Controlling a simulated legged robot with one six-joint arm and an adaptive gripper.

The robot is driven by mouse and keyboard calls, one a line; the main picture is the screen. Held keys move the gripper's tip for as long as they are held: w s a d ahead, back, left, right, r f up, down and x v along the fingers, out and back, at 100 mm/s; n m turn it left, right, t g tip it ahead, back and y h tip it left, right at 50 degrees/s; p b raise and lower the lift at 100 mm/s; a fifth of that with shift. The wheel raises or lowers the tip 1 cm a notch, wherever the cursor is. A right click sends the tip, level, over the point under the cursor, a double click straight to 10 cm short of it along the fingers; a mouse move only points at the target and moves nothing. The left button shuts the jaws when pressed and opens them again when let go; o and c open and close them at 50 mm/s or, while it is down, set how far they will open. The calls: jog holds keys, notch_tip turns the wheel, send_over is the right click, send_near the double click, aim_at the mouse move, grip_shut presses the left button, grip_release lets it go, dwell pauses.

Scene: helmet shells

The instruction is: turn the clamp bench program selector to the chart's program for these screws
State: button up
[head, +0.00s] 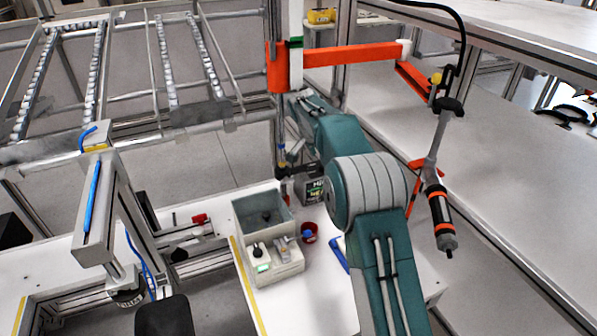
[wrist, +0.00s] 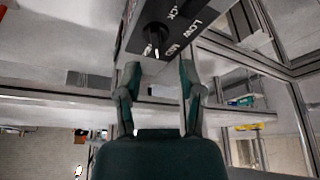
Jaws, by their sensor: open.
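In the wrist view a dark panel with white lettering carries a black selector knob (wrist: 157,38). I see no contact. In the head view a dark lettered box (head: 310,190) stands on the white bench, partly behind my arm; it may be this panel. My gripper is hard to make out there. I cannot read a chart.
A blue item (head: 339,254) lies near my arm. A hanging screwdriver (head: 438,215) is to the right.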

jog(key=s+a, duration=0.8)
jog(key=shift+s+a, duration=0.1)
jog(key=shift+s, duration=0.3)
jog(key=s+d+r+n+y, duration=0.1)
jog(key=s+d+r, duration=0.25)
jog(key=s, duration=0.25)
jog(key=s+d+r+n, duration=0.2)
jog(key=s+r, duration=0.3)
jog(key=s, duration=0.1)
jog(key=s+d+r+n+y, duration=0.1)
jog(key=s+d+r, duration=0.1)
jog(key=s+r, duration=0.3)
jog(key=s+d+f+n+t, duration=0.1)
jog(key=s+n, duration=0.1)
jog(key=s, duration=0.8)
jog(key=s+d+f+n+t+y, duration=0.1)
jog(key=s+d+f+n, duration=0.1)
jog(key=s, duration=0.9)
jog(key=shift+f+n, duration=0.3)
